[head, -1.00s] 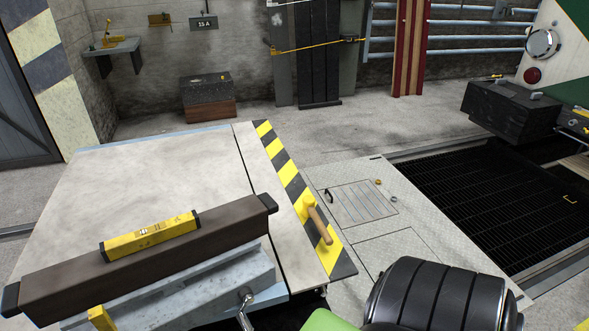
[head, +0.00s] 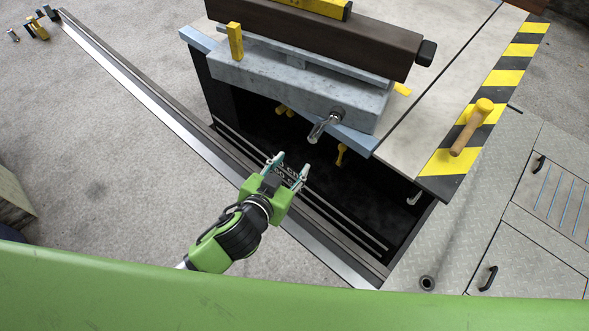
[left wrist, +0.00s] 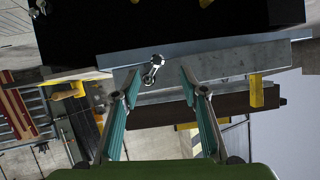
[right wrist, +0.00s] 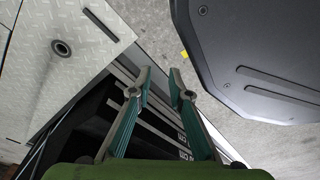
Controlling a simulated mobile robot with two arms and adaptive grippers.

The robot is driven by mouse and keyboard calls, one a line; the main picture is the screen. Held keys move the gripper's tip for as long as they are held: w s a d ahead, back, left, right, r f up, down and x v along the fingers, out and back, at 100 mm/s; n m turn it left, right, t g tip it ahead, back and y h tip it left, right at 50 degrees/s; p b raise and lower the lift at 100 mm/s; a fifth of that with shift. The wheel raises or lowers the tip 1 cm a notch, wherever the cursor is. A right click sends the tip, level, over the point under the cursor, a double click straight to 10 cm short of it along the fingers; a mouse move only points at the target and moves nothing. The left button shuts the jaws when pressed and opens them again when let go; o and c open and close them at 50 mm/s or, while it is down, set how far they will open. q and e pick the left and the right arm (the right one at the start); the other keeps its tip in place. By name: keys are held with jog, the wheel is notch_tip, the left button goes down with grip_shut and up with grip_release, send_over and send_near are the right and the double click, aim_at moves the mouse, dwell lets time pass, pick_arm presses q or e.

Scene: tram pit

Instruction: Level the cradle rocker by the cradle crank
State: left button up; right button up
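The cradle rocker is the dark brown beam (head: 330,30) on the grey metal cradle block (head: 290,88), with a yellow spirit level (head: 318,5) on top, cut by the frame edge. The silver cradle crank (head: 327,126) sticks out of the block's front face. It also shows in the left wrist view (left wrist: 153,70), between and beyond the fingertips. My left gripper (head: 288,168) is open and empty, below and left of the crank, apart from it. My right gripper (right wrist: 160,82) is open and empty over the pit edge; it does not show in the head view.
A wooden-handled mallet (head: 465,135) lies on the striped edge of the bench. A yellow block (head: 235,40) stands at the block's left end. A rail-edged pit opening (head: 380,200) lies below. Small items (head: 38,25) lie on the floor far left.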

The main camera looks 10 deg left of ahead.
aim_at(312, 139)
pick_arm(q)
jog(key=shift+h, duration=0.3)
jog(key=x, duration=0.4)
jog(key=r+b+x, duration=0.1)
jog(key=x, duration=0.3)
jog(key=d+r+b+x, duration=0.1)
jog(key=x, duration=0.3)
jog(key=shift+w, duration=0.35)
jog(key=shift+w+d+f, duration=0.1)
jog(key=shift+w+f, duration=0.05)
jog(key=shift+w, duration=0.35)
pick_arm(e)
jog(key=w+r, duration=0.4)
jog(key=r, duration=0.1)
jog(key=shift+w+a+r, duration=0.3)
jog(key=shift+w+a, duration=0.1)
pick_arm(q)
grip_shut()
